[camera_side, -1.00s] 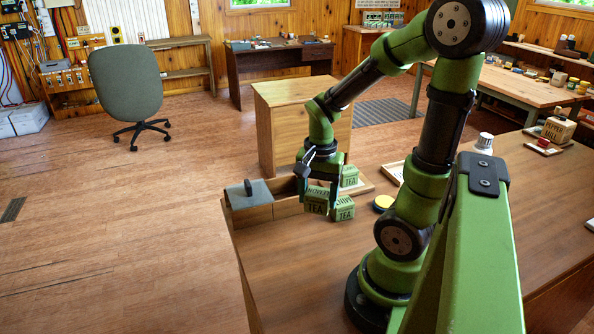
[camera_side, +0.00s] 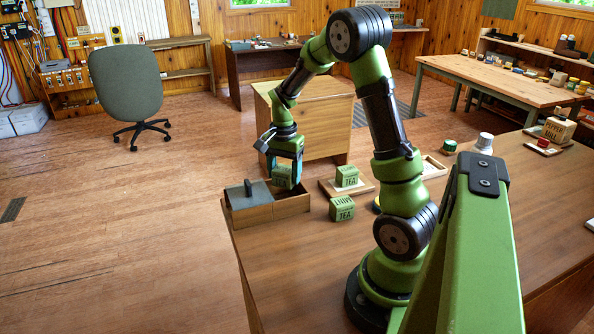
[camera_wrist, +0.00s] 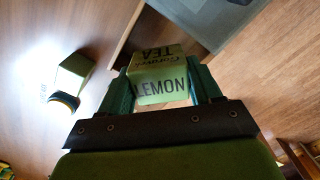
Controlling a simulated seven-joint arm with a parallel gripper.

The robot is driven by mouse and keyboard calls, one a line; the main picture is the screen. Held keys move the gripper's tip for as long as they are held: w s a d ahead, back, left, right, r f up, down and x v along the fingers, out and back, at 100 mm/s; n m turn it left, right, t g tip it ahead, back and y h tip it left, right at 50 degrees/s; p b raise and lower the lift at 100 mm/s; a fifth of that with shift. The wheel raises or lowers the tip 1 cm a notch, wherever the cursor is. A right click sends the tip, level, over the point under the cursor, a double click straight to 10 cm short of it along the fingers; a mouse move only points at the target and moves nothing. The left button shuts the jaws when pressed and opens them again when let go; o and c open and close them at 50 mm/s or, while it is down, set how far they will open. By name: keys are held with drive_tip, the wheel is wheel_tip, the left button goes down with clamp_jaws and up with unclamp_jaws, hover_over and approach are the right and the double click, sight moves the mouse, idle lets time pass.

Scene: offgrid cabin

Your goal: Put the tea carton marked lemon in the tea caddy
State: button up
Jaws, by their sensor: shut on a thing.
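My gripper (camera_side: 285,172) is shut on a green tea carton (camera_side: 282,178). In the wrist view the carton (camera_wrist: 160,84) sits between the two fingers, and its face reads LEMON. The tea caddy (camera_side: 266,215) is a wooden box near the table's left edge. A grey lid with a dark handle (camera_side: 249,191) covers its left part; its right part is open. The gripper holds the carton above the caddy, close to the open part. The side view does not show clearly whether the carton is below the rim. Part of the caddy (camera_wrist: 205,22) shows beyond the carton in the wrist view.
A second green tea carton (camera_side: 342,208) stands on the table right of the caddy. A third (camera_side: 347,176) stands on a wooden board (camera_side: 329,188) behind it. A green-topped jar (camera_side: 449,146) and a white-capped one (camera_side: 484,143) stand farther right. The table's front left is clear.

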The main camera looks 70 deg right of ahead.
sight(285, 185)
drive_tip(key=shift+f, duration=1.7)
drive_tip(key=shift+f, duration=0.6)
drive_tip(key=o, duration=0.8)
drive_tip(key=shift+c, duration=0.2)
drive_tip(key=shift+r, duration=0.1)
